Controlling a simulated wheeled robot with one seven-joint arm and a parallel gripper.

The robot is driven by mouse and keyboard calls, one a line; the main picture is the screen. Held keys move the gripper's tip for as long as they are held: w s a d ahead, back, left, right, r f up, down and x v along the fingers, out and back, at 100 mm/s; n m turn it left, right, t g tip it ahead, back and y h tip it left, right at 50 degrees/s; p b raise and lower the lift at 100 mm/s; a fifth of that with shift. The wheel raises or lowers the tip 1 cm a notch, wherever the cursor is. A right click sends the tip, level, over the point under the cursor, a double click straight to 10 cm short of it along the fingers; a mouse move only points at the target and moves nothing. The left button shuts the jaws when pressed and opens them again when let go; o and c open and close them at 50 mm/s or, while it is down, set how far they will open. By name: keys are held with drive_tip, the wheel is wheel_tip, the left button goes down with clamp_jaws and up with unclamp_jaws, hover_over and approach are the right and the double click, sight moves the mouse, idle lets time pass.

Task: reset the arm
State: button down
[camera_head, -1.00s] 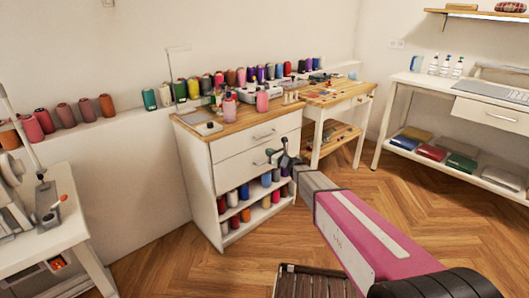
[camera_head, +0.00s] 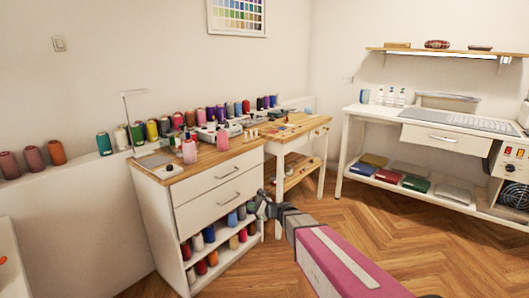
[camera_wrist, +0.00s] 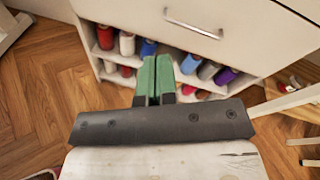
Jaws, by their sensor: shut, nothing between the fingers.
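My gripper (camera_head: 263,202) is at the end of my pink and grey arm, in front of the right side of the white drawer cabinet (camera_head: 212,206). In the wrist view, the two green fingers of my gripper (camera_wrist: 154,78) lie side by side, shut and empty. They point toward the cabinet's open shelves, which hold several thread spools. My gripper appears apart from the cabinet.
A small wooden-topped table (camera_head: 290,139) stands beside the cabinet. A white desk (camera_head: 400,119) with boxes on its lower shelf is at the right. A white table edge (camera_head: 14,262) shows at far left. The wood floor (camera_head: 400,240) is clear at the right.

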drive_tip(key=s+d+f+n+g+h, duration=0.3)
drive_tip(key=s+d+n+h, duration=0.3)
drive_tip(key=s+d+n, duration=0.3)
drive_tip(key=s+d+f+n+g+h, duration=0.2)
drive_tip(key=s+d+n+g+h, duration=0.2)
drive_tip(key=d, duration=1.3)
drive_tip(key=s+n+h, duration=0.3)
drive_tip(key=s+n, duration=0.3)
drive_tip(key=s, duration=0.2)
drive_tip(key=shift+s+d+f+g+h, duration=0.25)
drive_tip(key=shift+s+f+g+h, duration=0.05)
drive_tip(key=shift+s+f, duration=0.1)
